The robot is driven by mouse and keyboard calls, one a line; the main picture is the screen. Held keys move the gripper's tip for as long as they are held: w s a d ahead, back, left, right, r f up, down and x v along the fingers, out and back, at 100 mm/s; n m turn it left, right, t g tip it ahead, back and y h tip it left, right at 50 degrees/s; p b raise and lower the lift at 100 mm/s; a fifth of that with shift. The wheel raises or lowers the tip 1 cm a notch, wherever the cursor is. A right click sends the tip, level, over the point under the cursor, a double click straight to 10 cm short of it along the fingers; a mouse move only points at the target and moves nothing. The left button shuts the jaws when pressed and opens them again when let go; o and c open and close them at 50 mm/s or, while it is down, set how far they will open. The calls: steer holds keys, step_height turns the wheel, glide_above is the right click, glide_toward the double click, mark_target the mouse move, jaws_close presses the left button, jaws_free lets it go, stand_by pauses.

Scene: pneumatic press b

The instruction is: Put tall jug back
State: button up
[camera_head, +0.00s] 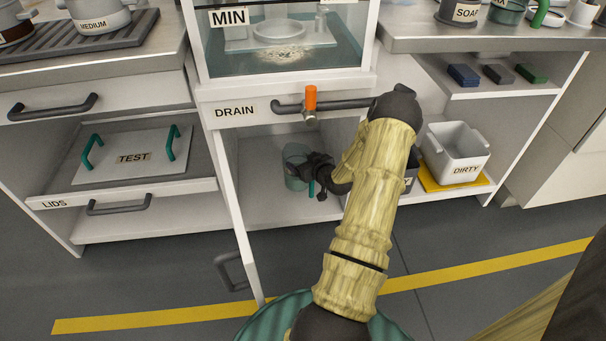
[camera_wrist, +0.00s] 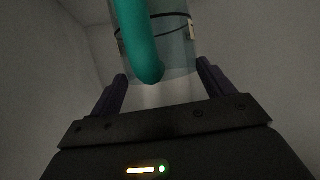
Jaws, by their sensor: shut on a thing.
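The tall jug (camera_head: 294,171) is a see-through bluish vessel inside the open cupboard below the drain. My gripper (camera_head: 307,175) reaches into that cupboard and is shut on the jug. In the wrist view the jug (camera_wrist: 178,50) stands upright between the two dark fingers of my gripper (camera_wrist: 160,85). Its teal handle (camera_wrist: 140,40) faces the wrist camera, and a dark band and a small pale label show on its side. The jug's top is out of the wrist view. I cannot tell whether its base touches the cupboard floor.
The drain pipe with an orange valve handle (camera_head: 310,97) hangs above the cupboard opening. The cupboard's bare floor (camera_head: 270,212) is clear at the front. A white DIRTY bin (camera_head: 458,147) sits right on a yellow mat (camera_head: 432,182). A TEST lid (camera_head: 135,155) lies on the left shelf.

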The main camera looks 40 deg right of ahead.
steer(key=shift+r, duration=0.15)
step_height(320, 180, down, 4)
steer(key=b, duration=0.2)
steer(key=shift+b, duration=0.35)
steer(key=shift+r, duration=0.15)
steer(key=o, duration=1.8)
steer(key=shift+f, duration=0.2)
